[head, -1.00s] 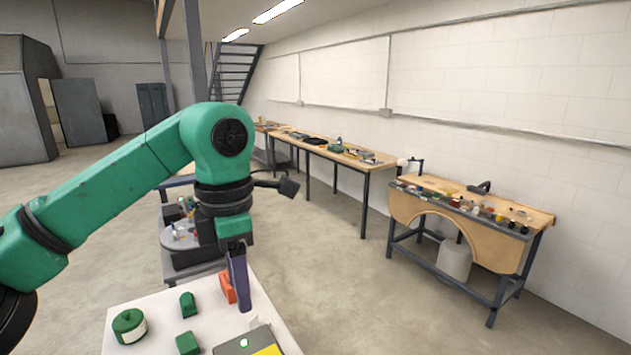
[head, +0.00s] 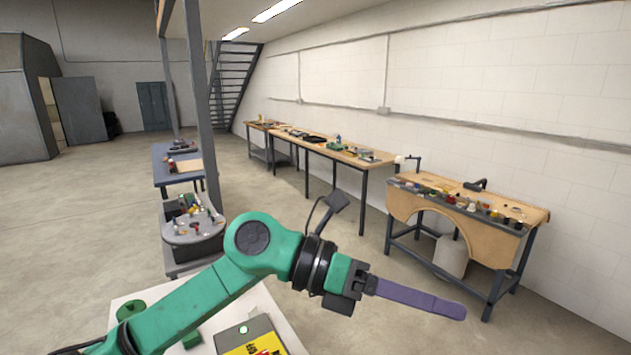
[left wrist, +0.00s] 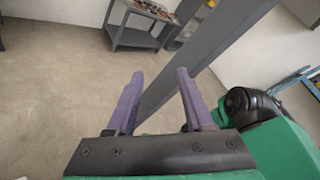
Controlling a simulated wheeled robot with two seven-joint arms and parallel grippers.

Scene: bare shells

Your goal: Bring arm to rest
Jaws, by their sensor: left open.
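My left arm (head: 215,290) is green with black joints and reaches in from the lower left of the head view. My left gripper (head: 462,312) has purple fingers and points right, over open floor in front of the workbench. In the left wrist view the two purple fingers of the left gripper (left wrist: 160,80) stand apart with nothing between them. My right gripper shows in neither view.
Below the arm is a white table (head: 127,302) with a green round container (head: 130,310) and a box with a yellow label (head: 250,338). A wooden workbench (head: 465,217) stands at right, a long bench (head: 320,152) along the wall. A grey post (head: 202,110) rises behind the arm.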

